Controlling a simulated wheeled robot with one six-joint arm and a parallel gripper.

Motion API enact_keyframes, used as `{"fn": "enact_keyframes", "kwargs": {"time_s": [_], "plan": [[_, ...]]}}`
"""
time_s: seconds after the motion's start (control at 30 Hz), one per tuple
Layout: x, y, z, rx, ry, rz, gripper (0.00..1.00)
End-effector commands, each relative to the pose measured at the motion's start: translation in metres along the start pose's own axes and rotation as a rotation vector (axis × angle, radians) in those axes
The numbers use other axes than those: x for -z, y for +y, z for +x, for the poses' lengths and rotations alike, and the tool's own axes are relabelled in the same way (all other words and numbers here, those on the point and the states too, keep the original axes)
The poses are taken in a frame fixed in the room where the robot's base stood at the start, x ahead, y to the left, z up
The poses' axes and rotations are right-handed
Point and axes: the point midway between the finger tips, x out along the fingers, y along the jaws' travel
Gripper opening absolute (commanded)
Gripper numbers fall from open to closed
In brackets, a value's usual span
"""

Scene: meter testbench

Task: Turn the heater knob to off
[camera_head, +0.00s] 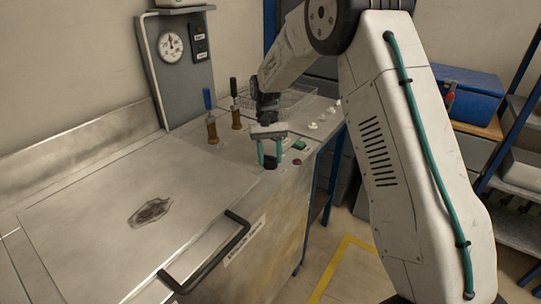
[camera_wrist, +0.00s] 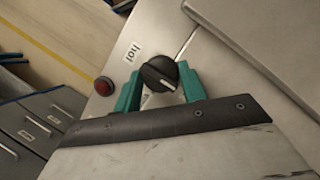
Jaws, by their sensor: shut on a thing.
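The heater knob (camera_wrist: 158,74) is black and round with a white pointer line, which points to the lower right in the wrist view. A white label with dark lettering (camera_wrist: 133,52) sits beside it on the metal panel. My gripper (camera_wrist: 160,86) has teal fingers, one on each side of the knob, shut on it. In the head view my gripper (camera_head: 270,153) points down at the front right of the bench top. The knob (camera_head: 270,163) shows there as a dark spot between and below the fingertips.
A red lamp or button (camera_wrist: 103,86) is close beside the knob. A green switch (camera_head: 299,145) and several white knobs (camera_head: 313,126) are behind it on the bench. A lid handle (camera_head: 205,262) is in front.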

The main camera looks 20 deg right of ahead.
Motion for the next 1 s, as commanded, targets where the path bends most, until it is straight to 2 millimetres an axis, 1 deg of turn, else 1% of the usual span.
{"fn": "enact_keyframes", "kwargs": {"time_s": [0.4,0.43,0.47,0.5,0.8,0.87,1.0], "plan": [[0.001,0.000,-0.001,-0.002,0.003,-0.005,0.19],[0.001,0.000,-0.001,-0.002,0.003,-0.005,0.50],[0.001,0.000,-0.001,-0.002,0.002,-0.005,0.58],[0.001,0.000,0.000,-0.002,0.002,-0.005,0.63],[0.000,0.000,-0.002,-0.002,0.001,-0.004,0.63],[0.001,0.000,-0.007,-0.002,0.002,-0.004,0.63],[0.001,0.000,-0.029,-0.001,0.004,-0.005,0.63]]}}
